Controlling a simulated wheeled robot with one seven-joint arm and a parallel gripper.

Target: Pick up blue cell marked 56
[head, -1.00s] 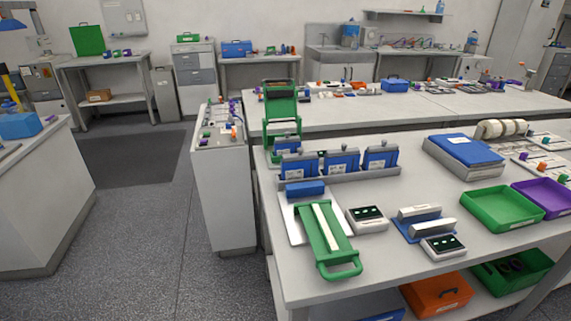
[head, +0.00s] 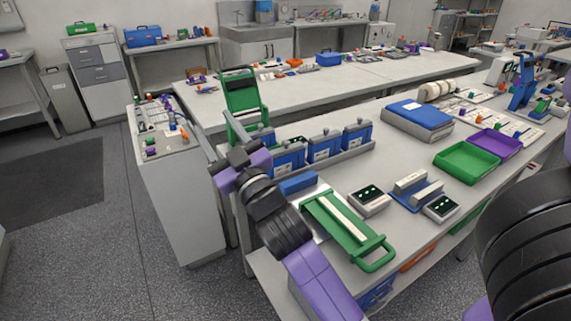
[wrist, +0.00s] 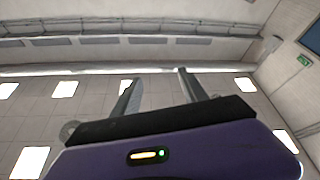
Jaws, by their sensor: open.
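Several blue cells stand upright in a grey rack on the bench in the head view: a left one (head: 290,157), a middle one (head: 324,146) and a right one (head: 357,135). They have pale labels, too small to read, so I cannot tell which is marked 56. Another blue shape behind the left one is partly hidden by my arm. My gripper (head: 217,132) is raised at the left of the rack, apart from the cells. In the wrist view my gripper (wrist: 155,76) is open and empty, its two fingers apart against the ceiling.
A green frame (head: 241,95) stands behind. Green (head: 467,163) and purple (head: 496,144) trays and a blue binder (head: 417,115) are at the right.

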